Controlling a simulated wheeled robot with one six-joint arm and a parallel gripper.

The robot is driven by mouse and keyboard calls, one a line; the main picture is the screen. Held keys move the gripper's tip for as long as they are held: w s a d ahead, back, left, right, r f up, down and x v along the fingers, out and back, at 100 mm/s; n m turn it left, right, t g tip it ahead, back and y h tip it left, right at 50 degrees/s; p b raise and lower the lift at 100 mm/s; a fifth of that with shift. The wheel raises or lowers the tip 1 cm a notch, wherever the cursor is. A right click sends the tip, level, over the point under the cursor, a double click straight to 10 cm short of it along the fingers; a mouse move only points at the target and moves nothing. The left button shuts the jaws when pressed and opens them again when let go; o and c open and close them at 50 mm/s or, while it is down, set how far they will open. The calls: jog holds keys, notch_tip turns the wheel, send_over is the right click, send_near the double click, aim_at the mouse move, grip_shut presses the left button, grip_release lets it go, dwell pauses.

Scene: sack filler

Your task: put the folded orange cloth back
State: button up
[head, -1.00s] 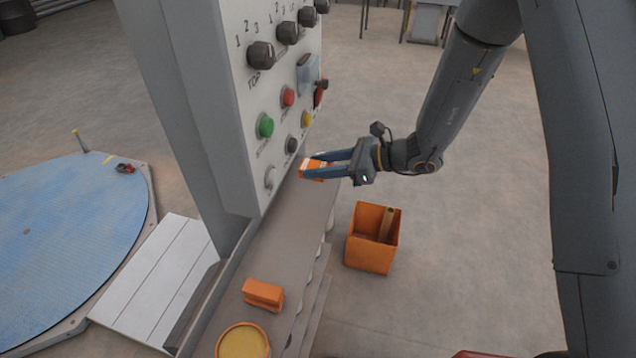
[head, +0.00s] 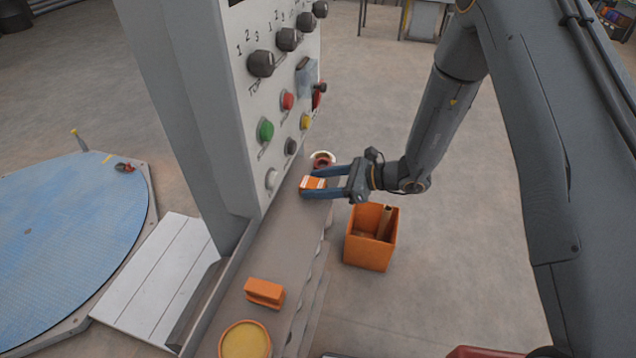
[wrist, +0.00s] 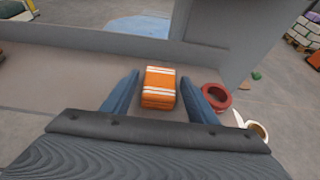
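The folded orange cloth (head: 313,183) with white stripes lies on the grey ledge (head: 285,228) below the control panel. It also shows in the wrist view (wrist: 159,88), flat and squared up. My gripper (head: 322,183) is around the cloth, one blue finger on each side. In the wrist view my gripper (wrist: 159,80) is open, with a narrow gap between each fingertip and the cloth.
A red ring-shaped thing (wrist: 215,97) is close beside the right finger, with a pale round one (wrist: 257,130) beyond it. An orange block (head: 264,292) and a yellow-filled round tub (head: 245,341) are nearer on the ledge. An orange bin (head: 368,254) stands on the floor.

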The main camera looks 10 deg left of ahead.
jog(key=shift+d, duration=0.1)
jog(key=w+b+v, duration=0.1)
jog(key=b+v, duration=0.2)
jog(key=v, duration=0.9)
jog(key=s+d+r+n+g+h, duration=0.1)
jog(key=s+d+n+g+h, duration=0.2)
jog(key=s, duration=0.4)
jog(key=s+d+r+n+h, duration=0.2)
jog(key=s+d+n+h, duration=0.15)
jog(key=s+n, duration=0.2)
jog(key=s+d+r+n+t+h, duration=0.1)
jog(key=d+r+n+h, duration=0.1)
jog(key=d+n, duration=0.3)
jog(key=s+d+r+n+t+h, duration=0.2)
jog(key=d+n+h, duration=0.3)
jog(key=d, duration=0.4)
jog(key=shift+s+r+t, duration=0.2)
jog(key=shift+r+t, duration=0.1)
jog(key=shift+r, duration=0.1)
jog(key=shift+d+f+b, duration=0.1)
jog(key=shift+f+b, duration=0.1)
jog(key=shift+b, duration=0.1)
